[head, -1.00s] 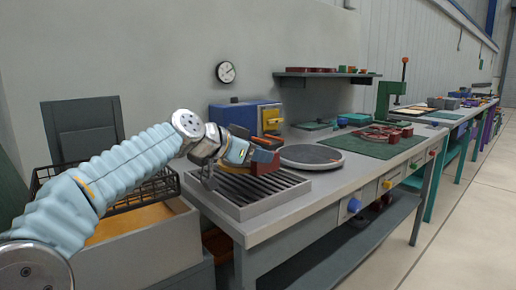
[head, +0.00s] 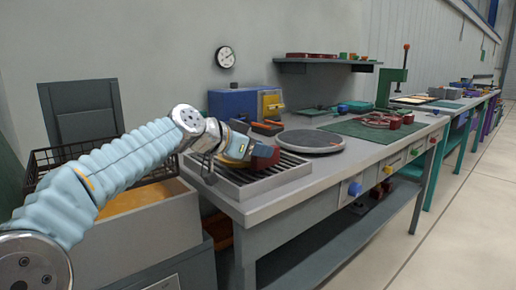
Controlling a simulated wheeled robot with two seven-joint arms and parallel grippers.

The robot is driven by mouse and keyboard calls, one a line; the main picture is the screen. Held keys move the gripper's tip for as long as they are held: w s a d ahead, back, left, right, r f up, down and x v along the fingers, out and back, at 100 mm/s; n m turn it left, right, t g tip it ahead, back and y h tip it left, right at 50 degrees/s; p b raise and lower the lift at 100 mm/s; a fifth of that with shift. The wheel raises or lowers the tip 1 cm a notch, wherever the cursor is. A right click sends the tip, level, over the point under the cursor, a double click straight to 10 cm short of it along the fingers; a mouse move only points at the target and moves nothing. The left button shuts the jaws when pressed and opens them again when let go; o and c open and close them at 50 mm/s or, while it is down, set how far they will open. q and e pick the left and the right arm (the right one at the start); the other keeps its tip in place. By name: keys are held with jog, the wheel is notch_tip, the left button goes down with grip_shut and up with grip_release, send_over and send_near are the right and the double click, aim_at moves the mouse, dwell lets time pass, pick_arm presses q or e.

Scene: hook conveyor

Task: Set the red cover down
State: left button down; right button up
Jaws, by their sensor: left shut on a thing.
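The red cover (head: 266,156) is a dark red block at the tip of my left gripper (head: 250,151). The gripper is shut on it and hides much of it. Both are over the slatted metal grate (head: 283,172) at the near end of the grey bench. I cannot tell whether the cover touches the grate. My right gripper is not in view.
A round dark plate (head: 312,142) lies right of the grate. A blue box with a yellow front (head: 269,104) stands behind. A green mat (head: 372,130) with red parts lies farther along the bench. A black wire basket (head: 70,152) stands at the left.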

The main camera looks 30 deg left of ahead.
pick_arm(q)
jog(key=shift+f, duration=0.15)
jog(key=c, duration=0.9)
grip_release()
jog(key=shift+c, duration=0.2)
jog(key=shift+o, duration=1.1)
jog(key=shift+f, duration=0.15)
jog(key=b+v, duration=0.1)
jog(key=v, duration=1.3)
